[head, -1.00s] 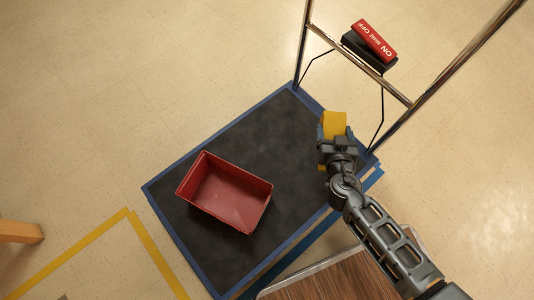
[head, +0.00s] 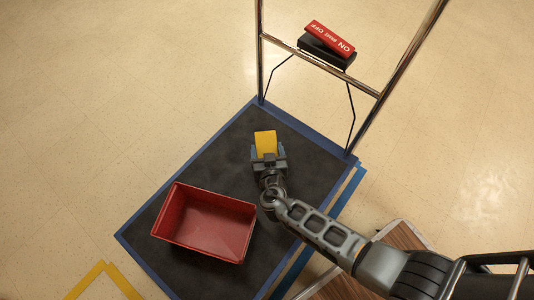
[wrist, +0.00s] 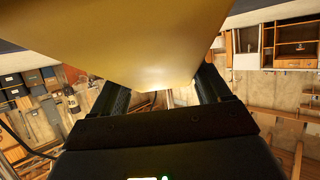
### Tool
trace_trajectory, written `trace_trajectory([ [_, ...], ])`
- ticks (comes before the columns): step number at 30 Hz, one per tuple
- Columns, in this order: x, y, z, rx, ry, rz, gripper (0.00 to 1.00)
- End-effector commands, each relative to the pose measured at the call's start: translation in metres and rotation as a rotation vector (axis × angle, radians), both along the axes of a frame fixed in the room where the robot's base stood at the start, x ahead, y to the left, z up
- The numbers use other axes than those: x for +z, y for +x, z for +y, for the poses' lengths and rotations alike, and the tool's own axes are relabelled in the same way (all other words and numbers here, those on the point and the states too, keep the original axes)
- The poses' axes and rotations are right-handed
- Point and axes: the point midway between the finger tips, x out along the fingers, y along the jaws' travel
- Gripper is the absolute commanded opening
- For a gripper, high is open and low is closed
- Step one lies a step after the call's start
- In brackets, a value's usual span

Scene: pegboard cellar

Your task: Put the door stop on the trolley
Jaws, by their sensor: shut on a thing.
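The yellow door stop (head: 265,143) is held in my gripper (head: 267,157) above the dark deck of the trolley, near its handle end. In the wrist view the door stop (wrist: 140,40) fills the upper middle, between the two fingers of my gripper (wrist: 160,95). The trolley (head: 215,158) has a black deck with a blue edge and a metal handle frame at the back. Whether the door stop touches the deck cannot be told.
A red open bin (head: 205,222) stands on the trolley's deck, left of my gripper, and looks empty. A red and black ON/OFF piece (head: 328,42) is on the handle frame. A wooden surface (head: 400,236) is at the lower right. Deck around the door stop is clear.

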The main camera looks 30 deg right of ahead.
Motion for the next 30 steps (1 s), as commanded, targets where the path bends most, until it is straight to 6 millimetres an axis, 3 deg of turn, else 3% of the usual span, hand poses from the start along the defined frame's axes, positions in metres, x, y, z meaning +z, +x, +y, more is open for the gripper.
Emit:
trace_trajectory([
  [3, -0.0099, 0.0015, 0.0003, 0.001, 0.000, -0.003, 0.24],
  [15, -0.0128, 0.0011, 0.0001, 0.001, 0.000, -0.003, 0.24],
  [16, -0.0127, 0.0004, -0.0001, 0.001, 0.000, -0.001, 0.78],
  [23, -0.0122, 0.0004, -0.0001, 0.000, 0.000, -0.001, 1.00],
  [30, -0.0112, 0.0004, 0.0000, 0.000, 0.000, -0.001, 1.00],
])
